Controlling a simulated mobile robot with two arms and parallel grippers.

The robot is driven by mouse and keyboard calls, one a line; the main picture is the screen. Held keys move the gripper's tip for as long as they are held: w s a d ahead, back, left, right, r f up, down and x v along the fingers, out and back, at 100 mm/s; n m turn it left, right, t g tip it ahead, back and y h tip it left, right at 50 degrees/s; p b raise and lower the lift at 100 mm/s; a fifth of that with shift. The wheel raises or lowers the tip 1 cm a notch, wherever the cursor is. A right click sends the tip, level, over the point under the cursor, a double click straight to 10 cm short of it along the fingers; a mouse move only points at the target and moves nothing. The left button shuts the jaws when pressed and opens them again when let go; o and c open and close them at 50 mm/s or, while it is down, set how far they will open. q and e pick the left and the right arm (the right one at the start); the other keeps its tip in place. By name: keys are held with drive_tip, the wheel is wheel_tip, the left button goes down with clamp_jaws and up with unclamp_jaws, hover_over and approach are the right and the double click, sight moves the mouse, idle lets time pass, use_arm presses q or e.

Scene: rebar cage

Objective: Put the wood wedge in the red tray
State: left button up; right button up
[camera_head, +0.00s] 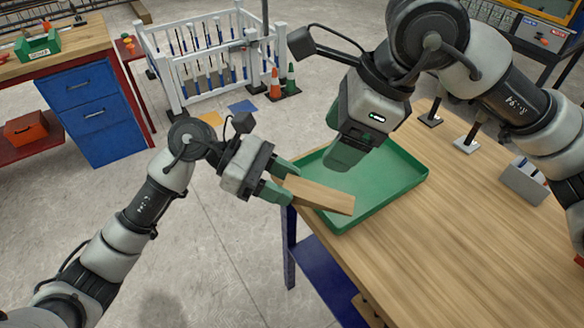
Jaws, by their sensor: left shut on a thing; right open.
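My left gripper (277,179) is shut on the wood wedge (322,196), a tan tapered block. It holds the wedge at the near left edge of a green tray (405,184), overlapping the rim in the picture. I cannot tell whether the wedge touches the rim. The tray lies on the wooden table and its visible floor is empty. My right gripper (345,150) is open and empty, over the back left part of the tray, hiding some of it. The tray I see is green; no red tray is clear in view.
The wooden table (440,260) has free room in front of the tray. A grey holder (524,180) and small metal stands (467,143) are at its right and back. A blue drawer unit (90,112) and a red box (25,128) stand far left. A white fence (200,60) is behind.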

use_arm(q)
drive_tip(key=w+d+f+m+g, duration=0.1)
drive_tip(key=w+d+f+m+g+y, duration=0.1)
drive_tip(key=w+d+f+m+g, duration=0.1)
drive_tip(key=shift+f+g, duration=0.3)
use_arm(e)
drive_tip(key=m+t, duration=0.2)
drive_tip(key=m, duration=0.2)
approach(325, 194)
drive_tip(key=shift+w+d+f, duration=0.15)
drive_tip(key=shift+w+d, duration=0.15)
drive_tip(key=shift+w, duration=0.45)
drive_tip(key=shift+f+m, duration=0.35)
drive_tip(key=shift+m, duration=0.05)
drive_tip(key=x, duration=1.1)
drive_tip(key=shift+f, duration=0.2)
drive_tip(key=c, duration=0.9)
use_arm(q)
drive_tip(key=o, duration=1)
use_arm(e)
drive_tip(key=shift+c, duration=0.9)
